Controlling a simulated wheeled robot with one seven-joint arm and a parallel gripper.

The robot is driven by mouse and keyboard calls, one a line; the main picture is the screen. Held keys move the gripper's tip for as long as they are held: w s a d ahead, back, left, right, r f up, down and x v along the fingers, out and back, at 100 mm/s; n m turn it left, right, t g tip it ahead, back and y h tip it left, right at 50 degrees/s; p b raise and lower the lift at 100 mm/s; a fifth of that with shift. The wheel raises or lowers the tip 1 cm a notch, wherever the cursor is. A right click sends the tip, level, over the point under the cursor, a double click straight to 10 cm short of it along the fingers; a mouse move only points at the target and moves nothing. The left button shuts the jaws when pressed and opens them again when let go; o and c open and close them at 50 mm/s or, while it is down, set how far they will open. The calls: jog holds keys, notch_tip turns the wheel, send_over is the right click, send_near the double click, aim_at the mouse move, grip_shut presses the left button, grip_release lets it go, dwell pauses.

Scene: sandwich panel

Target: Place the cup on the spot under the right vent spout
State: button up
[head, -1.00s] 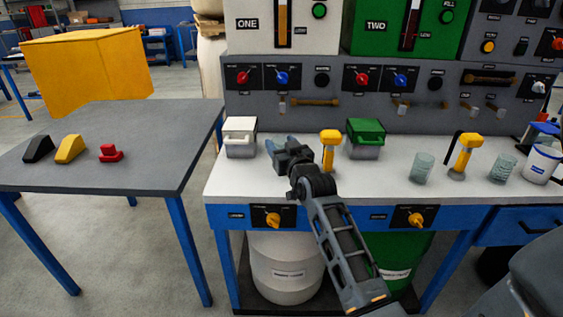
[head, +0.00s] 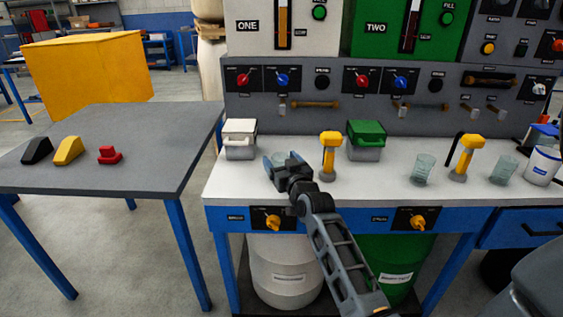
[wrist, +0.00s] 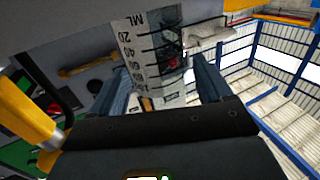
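A clear measuring cup (wrist: 150,50) with a dark ML scale fills the space between my fingers in the wrist view. It also shows faintly in the head view (head: 285,157). My gripper (head: 283,166) is low over the left part of the white bench (head: 230,185), with a finger on each side of the cup. Its fingers show in the wrist view (wrist: 160,95); whether both press on the cup is unclear. Small spouts (head: 470,110) (head: 495,110) stick out at the panel's right; I cannot read which is the right vent. The spot is not distinguishable.
A white-lidded box (head: 240,138) is left of my gripper. A yellow-topped dispenser (head: 329,155) and a green-lidded box (head: 366,140) are close on its right. Farther right are a clear cup (head: 423,169), another yellow dispenser (head: 463,157), another cup (head: 503,169) and a white tub (head: 542,165).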

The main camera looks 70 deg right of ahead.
jog(key=shift+o, duration=0.3)
jog(key=v, duration=0.8)
jog(key=shift+w, duration=0.15)
